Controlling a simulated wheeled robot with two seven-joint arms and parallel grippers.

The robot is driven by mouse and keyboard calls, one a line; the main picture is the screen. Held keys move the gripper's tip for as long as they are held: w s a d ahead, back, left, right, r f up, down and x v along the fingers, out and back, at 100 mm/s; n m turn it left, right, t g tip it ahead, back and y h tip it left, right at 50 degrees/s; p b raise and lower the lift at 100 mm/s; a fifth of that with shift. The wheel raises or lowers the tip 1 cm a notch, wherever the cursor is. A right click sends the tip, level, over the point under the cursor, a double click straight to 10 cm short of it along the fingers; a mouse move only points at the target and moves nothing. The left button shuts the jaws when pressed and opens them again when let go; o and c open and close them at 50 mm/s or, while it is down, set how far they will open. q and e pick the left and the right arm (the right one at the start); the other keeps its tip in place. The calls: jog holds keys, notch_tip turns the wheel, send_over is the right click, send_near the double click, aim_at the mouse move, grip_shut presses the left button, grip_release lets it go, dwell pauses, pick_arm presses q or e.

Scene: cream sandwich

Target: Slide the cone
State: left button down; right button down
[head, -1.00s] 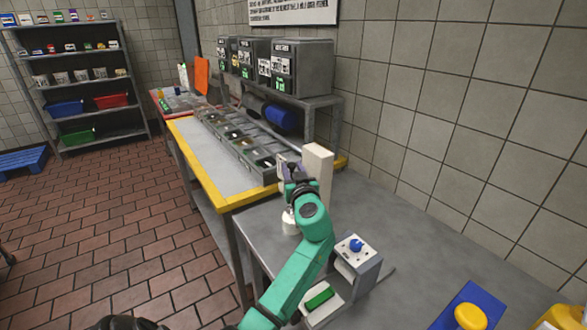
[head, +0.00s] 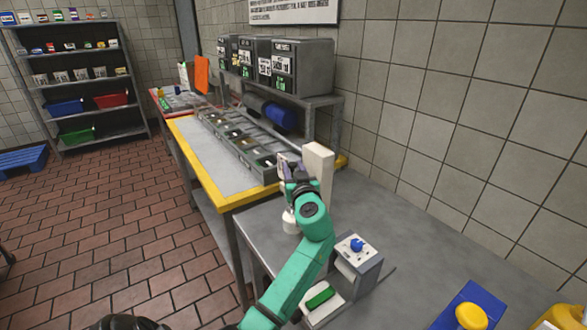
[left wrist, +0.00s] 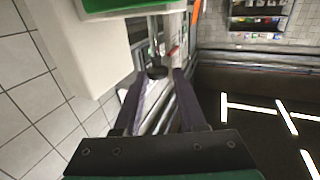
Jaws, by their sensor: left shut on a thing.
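My left gripper (head: 291,168) is beside the upper part of an upright cream block (head: 318,170) on the grey table. In the left wrist view its two fingers (left wrist: 160,78) reach forward, close to a small dark round piece (left wrist: 157,71) at their tips. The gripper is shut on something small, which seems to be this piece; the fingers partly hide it. I cannot make out a cone shape in either view. A white rounded part (head: 290,221) shows below the gripper, next to my green arm. My right gripper is not in view.
A grey box with a blue knob (head: 357,245) and a green-topped piece (head: 320,298) stand near my forearm. A yellow-edged counter (head: 215,160) with a row of bins (head: 238,142) lies beyond. The tiled wall (head: 450,120) bounds the right.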

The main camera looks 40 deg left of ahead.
pick_arm(q)
jog(key=shift+w+r, duration=0.1)
dwell(0.3)
jog(key=c, duration=0.8)
grip_release()
jog(key=shift+o, duration=1.1)
jog(key=shift+d, duration=0.1)
jog(key=shift+w, duration=0.1)
jog(key=shift+d, duration=0.15)
jog(key=b+v, duration=0.5)
jog(key=v, duration=0.9)
jog(key=shift+s, duration=0.25)
